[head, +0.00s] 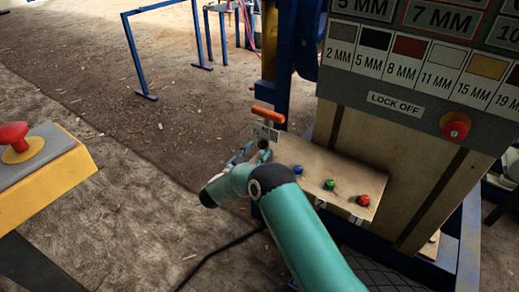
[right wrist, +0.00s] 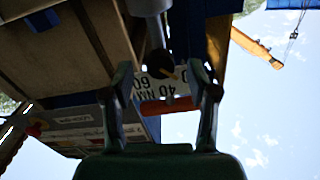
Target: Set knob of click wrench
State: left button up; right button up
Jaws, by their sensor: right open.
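The click wrench shows its orange handle (head: 267,115) and a white NM scale plate (head: 265,132) at the corner of the beige shelf. Its dark knob (head: 263,144) sits just below the plate. In the head view the same gripper (head: 248,153) is partly hidden by my wrist. My left gripper is not in view.
Blue, green and red buttons (head: 330,184) line the beige shelf (head: 300,160) right of my gripper. A panel with MM labels and a red lock-off knob (head: 455,126) stands above. A yellow box with a red button (head: 14,136) is at left. Open ground lies between.

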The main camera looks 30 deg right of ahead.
jog(key=shift+x, duration=1.05)
